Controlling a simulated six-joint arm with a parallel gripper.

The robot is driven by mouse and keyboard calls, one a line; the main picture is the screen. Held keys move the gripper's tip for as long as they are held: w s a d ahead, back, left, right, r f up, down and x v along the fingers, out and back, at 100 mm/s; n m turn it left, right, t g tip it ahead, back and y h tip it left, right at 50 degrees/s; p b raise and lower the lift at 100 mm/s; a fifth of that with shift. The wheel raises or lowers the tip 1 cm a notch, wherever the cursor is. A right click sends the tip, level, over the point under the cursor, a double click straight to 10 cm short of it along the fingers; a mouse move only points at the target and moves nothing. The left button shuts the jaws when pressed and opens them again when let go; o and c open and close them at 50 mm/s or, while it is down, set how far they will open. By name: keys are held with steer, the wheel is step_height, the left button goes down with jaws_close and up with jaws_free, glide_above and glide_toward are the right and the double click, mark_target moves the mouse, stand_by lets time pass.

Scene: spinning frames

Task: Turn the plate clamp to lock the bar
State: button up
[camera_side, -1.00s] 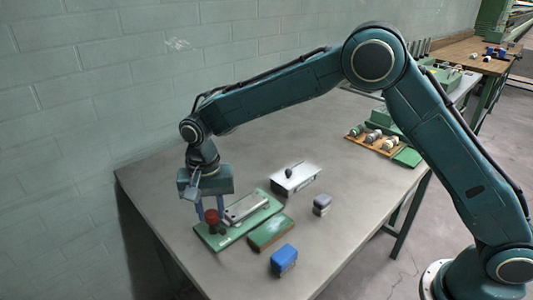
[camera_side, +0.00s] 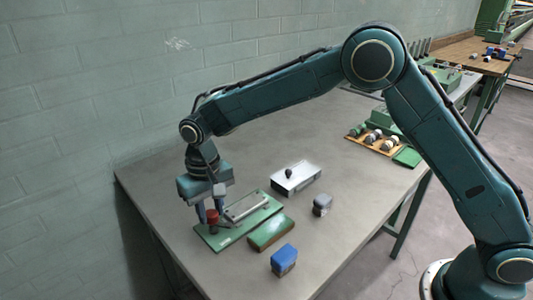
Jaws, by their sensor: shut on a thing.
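The green base plate (camera_side: 232,234) lies on the grey table near its left end. A silver bar (camera_side: 247,206) lies along the plate. A red knob (camera_side: 212,218), which appears to be the plate clamp's handle, stands at the plate's left end. My gripper (camera_side: 209,213) points down over that end and is shut on the red knob, with a blue finger on each side. The fingers hide part of the knob and the clamp below it.
A green block (camera_side: 270,233) lies right of the plate, with a blue block (camera_side: 284,260) in front. A wooden tray of rollers (camera_side: 376,141) is at the back right.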

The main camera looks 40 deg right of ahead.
mark_target(210, 213)
steer(key=n, duration=0.5)
steer(key=shift+n, duration=0.3)
steer(key=n, duration=0.5)
steer(key=shift+r+n, duration=0.1)
steer(key=shift+n, duration=0.3)
steer(key=o, duration=1)
steer(key=shift+c, duration=0.2)
step_height(210, 213, up, 14)
stand_by(0.3)
